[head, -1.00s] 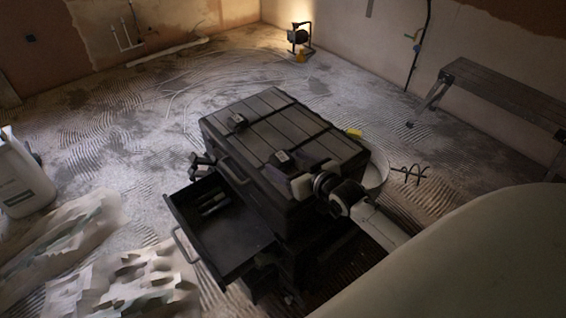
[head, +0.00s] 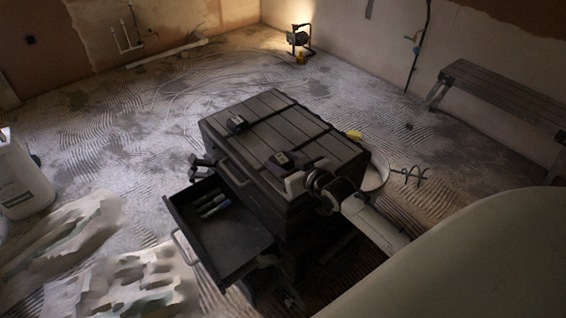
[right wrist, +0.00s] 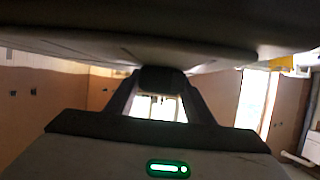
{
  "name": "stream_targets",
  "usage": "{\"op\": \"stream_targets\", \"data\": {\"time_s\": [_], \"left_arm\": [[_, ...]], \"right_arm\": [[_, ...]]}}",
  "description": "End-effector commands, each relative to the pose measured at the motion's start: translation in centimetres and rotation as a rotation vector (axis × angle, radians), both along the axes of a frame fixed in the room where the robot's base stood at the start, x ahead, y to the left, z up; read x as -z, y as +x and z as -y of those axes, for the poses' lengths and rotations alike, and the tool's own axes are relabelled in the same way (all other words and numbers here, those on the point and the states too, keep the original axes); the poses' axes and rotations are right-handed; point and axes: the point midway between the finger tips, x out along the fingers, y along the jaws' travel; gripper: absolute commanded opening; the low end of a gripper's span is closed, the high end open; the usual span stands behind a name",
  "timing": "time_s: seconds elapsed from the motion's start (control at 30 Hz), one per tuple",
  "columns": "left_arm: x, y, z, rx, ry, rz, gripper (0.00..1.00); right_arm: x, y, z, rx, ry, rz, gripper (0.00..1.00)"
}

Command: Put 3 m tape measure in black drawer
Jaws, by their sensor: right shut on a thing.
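The black drawer (head: 246,247) is pulled out from the front of a dark tool chest (head: 262,108) and stands open. Several slim marker-like items (head: 213,206) lie at its far end; the rest of its floor is bare. My right gripper (head: 300,172) is at the lid's near right edge, shut on a small dark thing (head: 288,166) that looks like the tape measure. Its marking cannot be read. In the right wrist view a dark block (right wrist: 160,80) sits between the fingertips. The gripper partly hides it in the head view. My left gripper is not in view.
Another small dark item (head: 236,124) is on the lid's left. A white jug (head: 22,180) and crumpled sheets (head: 125,285) lie left of the drawer. A bench (head: 505,92) is at the right. Space above the drawer is clear.

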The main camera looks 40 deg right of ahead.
Motion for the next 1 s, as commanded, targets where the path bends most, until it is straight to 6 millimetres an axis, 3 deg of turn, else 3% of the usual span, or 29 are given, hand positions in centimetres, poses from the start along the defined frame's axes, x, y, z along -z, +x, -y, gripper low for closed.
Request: {"op": "stream_targets", "data": {"time_s": [0.5, 0.77, 0.87, 1.0], "left_arm": [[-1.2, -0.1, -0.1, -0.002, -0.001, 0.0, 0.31], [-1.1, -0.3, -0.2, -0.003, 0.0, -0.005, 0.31], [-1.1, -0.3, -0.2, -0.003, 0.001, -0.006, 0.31], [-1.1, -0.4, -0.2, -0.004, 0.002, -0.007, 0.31]], "right_arm": [[-8.9, 0.1, 0.0, 0.0, -0.001, 0.006, 0.2], [-10.3, 0.1, -0.1, -0.001, 0.0, 0.005, 0.2], [-11.5, 0.4, -1.4, -0.012, 0.0, 0.005, 0.2], [-15.5, 0.7, -5.3, -0.043, -0.008, 0.001, 0.2]]}}
